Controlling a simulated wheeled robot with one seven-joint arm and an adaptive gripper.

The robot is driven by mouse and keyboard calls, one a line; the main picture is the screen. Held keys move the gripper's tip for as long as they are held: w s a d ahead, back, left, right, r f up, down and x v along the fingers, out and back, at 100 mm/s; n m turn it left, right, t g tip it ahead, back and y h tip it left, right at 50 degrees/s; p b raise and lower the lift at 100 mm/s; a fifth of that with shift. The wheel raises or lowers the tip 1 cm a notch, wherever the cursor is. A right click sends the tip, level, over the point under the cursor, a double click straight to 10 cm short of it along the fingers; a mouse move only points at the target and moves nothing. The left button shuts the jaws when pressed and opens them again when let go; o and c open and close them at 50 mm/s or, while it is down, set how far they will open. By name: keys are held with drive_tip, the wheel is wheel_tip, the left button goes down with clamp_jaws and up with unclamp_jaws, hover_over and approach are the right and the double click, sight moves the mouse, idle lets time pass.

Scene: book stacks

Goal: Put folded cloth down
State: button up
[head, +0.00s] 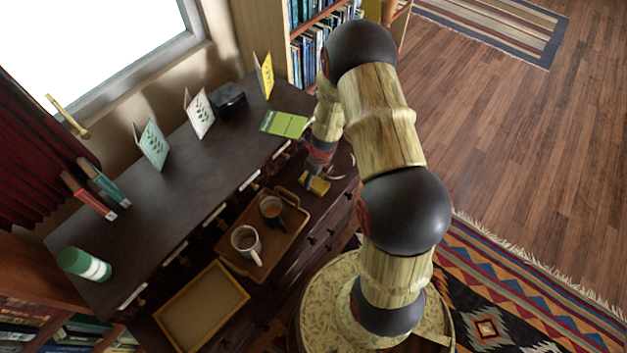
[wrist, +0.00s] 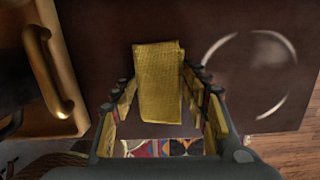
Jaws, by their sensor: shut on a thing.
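The folded cloth (wrist: 158,80) is a mustard-yellow, textured, flat rectangle. It sits between the two fingers of my gripper (wrist: 160,95), which is shut on it. In the head view the cloth (head: 317,186) shows as a small yellow patch below my gripper (head: 318,172), over the dark lower surface right of the wooden tray. I cannot tell whether the cloth touches that surface. A thin pale ring (wrist: 285,92) shows on the dark surface to the right of the cloth in the wrist view.
The wooden tray (head: 228,254) holds two mugs (head: 246,242) (head: 271,209); its handle (wrist: 52,72) is left of my gripper. An empty shallow frame-like tray (head: 240,295) lies nearer. The upper ledge (head: 190,180) bears cards, a green book (head: 284,124) and a cylinder (head: 84,264).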

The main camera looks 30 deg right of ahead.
drive_tip(key=o, duration=1.1)
wheel_tip(320, 180, up, 12)
drive_tip(key=s+p, duration=0.2)
drive_tip(key=p, duration=0.2)
wheel_tip(320, 180, up, 11)
drive_tip(key=n+t, duration=0.1)
drive_tip(key=n, duration=0.5)
hover_over(317, 181)
drive_tip(key=w+a, duration=0.1)
drive_tip(key=a, duration=0.3)
drive_tip(key=s+a+r+n+t, duration=0.1)
drive_tip(key=s+a+r+n, duration=0.15)
drive_tip(key=r+n, duration=0.35)
drive_tip(key=s+a+r+n, duration=0.1)
drive_tip(key=a+r+n, duration=0.2)
drive_tip(key=r, duration=0.4)
drive_tip(key=s+a+r+n+t, duration=0.1)
drive_tip(key=s+a+r+n, duration=0.1)
drive_tip(key=s+r+n, duration=0.5)
drive_tip(key=s+a+r+n+t, duration=0.1)
drive_tip(key=s+a+r+n, duration=0.2)
drive_tip(key=s+r+n, duration=0.4)
drive_tip(key=s+n, duration=0.2)
drive_tip(key=n, duration=0.1)
drive_tip(key=shift+s+a+r+h, duration=0.15)
drive_tip(key=shift+s+r+h, duration=0.05)
drive_tip(key=shift+r+h, duration=0.1)
